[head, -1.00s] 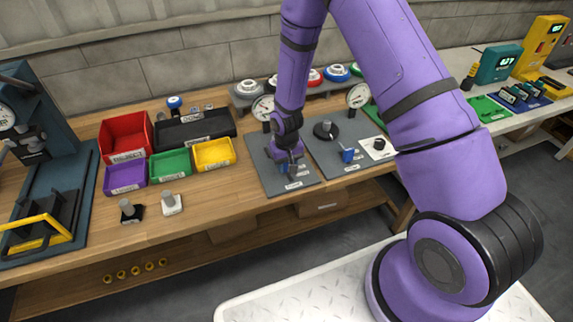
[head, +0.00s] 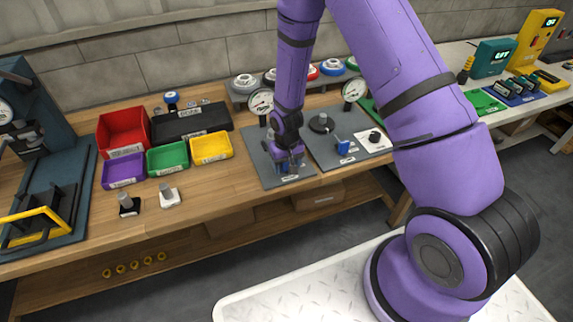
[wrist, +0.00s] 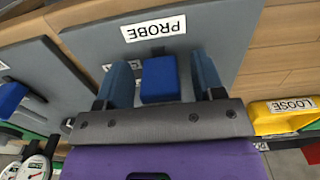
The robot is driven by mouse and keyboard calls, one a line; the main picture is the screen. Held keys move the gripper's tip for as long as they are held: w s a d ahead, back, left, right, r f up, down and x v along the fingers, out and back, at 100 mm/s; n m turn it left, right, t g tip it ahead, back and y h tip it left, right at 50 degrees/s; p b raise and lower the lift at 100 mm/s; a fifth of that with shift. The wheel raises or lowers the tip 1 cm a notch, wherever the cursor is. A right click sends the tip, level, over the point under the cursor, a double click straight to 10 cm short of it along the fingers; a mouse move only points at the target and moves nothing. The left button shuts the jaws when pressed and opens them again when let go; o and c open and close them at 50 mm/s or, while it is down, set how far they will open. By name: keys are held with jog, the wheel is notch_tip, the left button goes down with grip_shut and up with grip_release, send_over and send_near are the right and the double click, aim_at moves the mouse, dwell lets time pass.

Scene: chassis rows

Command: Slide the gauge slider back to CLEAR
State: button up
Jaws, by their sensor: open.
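A blue block (wrist: 160,79), which looks like the slider, stands on a grey plate (wrist: 222,30) near a white PROBE label (wrist: 154,28). My gripper (wrist: 163,77) is open, with one finger on each side of the block and narrow gaps between. In the head view my gripper (head: 287,158) points down over the left grey plate (head: 262,172) and mostly hides the block. A round dial gauge (head: 261,101) stands at the back of that plate. No CLEAR marking can be read in these frames.
A second grey plate (head: 325,150) with another blue block (head: 343,147) and gauge (head: 354,88) lies close on the right. Yellow (head: 211,147), green (head: 167,157) and purple (head: 123,169) bins stand left. Bare bench lies between bins and plates.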

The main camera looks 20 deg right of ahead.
notch_tip(320, 180, up, 11)
jog(key=shift+f, duration=0.15)
dwell(0.4)
dwell(0.4)
jog(key=s+d+r+t, duration=0.15)
jog(key=s+r, duration=0.25)
jog(key=r, duration=0.8)
jog(key=s+d+r+t, duration=0.1)
jog(key=s+d+r, duration=0.2)
jog(key=r, duration=0.9)
jog(key=s+d+r+t, duration=0.1)
jog(key=s+r, duration=0.5)
jog(key=s, duration=0.4)
jog(key=s+d+r+t, duration=0.1)
jog(key=s+r, duration=0.5)
jog(key=s, duration=0.4)
jog(key=shift+d+r+t, duration=0.2)
jog(key=shift+r+t, duration=0.05)
jog(key=shift+t, duration=0.1)
